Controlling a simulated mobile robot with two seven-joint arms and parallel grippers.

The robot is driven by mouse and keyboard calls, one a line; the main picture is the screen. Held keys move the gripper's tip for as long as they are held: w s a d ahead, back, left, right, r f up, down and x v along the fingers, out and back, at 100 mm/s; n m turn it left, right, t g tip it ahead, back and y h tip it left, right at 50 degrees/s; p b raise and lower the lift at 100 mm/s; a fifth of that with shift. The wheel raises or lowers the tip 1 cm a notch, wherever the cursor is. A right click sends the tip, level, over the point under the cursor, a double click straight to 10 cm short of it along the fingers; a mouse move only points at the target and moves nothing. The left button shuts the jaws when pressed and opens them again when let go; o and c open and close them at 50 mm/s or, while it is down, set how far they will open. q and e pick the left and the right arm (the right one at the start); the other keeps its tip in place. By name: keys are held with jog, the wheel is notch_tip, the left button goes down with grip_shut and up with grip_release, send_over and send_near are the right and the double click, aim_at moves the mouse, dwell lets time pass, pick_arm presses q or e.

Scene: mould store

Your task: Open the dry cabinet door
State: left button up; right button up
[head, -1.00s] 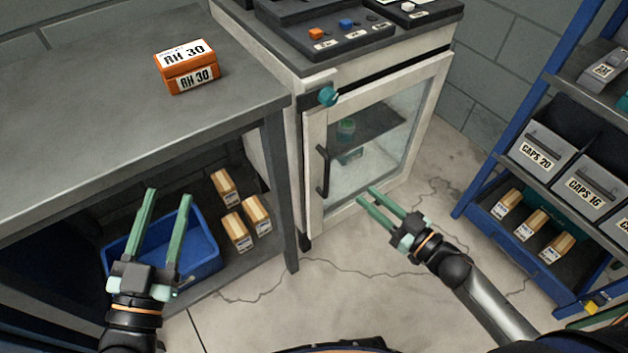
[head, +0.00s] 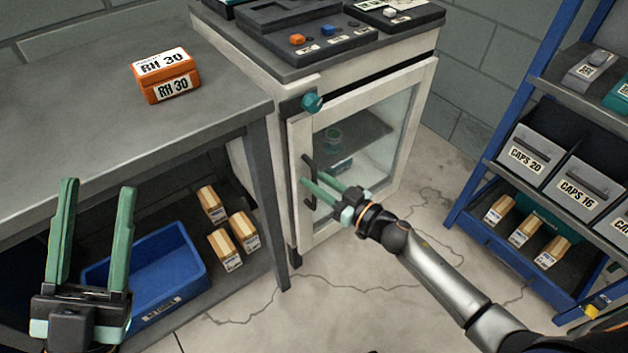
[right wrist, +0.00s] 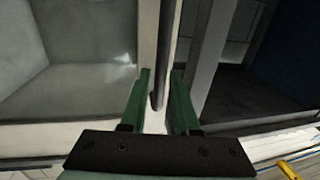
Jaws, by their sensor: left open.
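The dry cabinet (head: 272,170) is white with a glass door (head: 375,135) that looks shut. A teal knob (head: 313,103) sits at the door's upper left corner. The dark upright door handle (head: 308,172) is on the door's left side. My right gripper (head: 310,189) is at the handle with its fingers apart. In the right wrist view, the handle (right wrist: 159,92) shows between the open fingers, nearer the left one; I cannot tell whether they touch. My left gripper (head: 97,188) is open and empty, in front of the workbench at lower left.
A grey workbench (head: 60,110) stands left of the cabinet, with an orange RH 30 box (head: 165,76) on top. A blue bin (head: 160,270) and small boxes (head: 222,250) lie below. A blue rack (head: 470,195) stands right. The floor before the door is clear.

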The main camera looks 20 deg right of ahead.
jog(key=shift+w+a, duration=0.2)
jog(key=shift+w, duration=0.15)
grip_shut()
dwell(1.3)
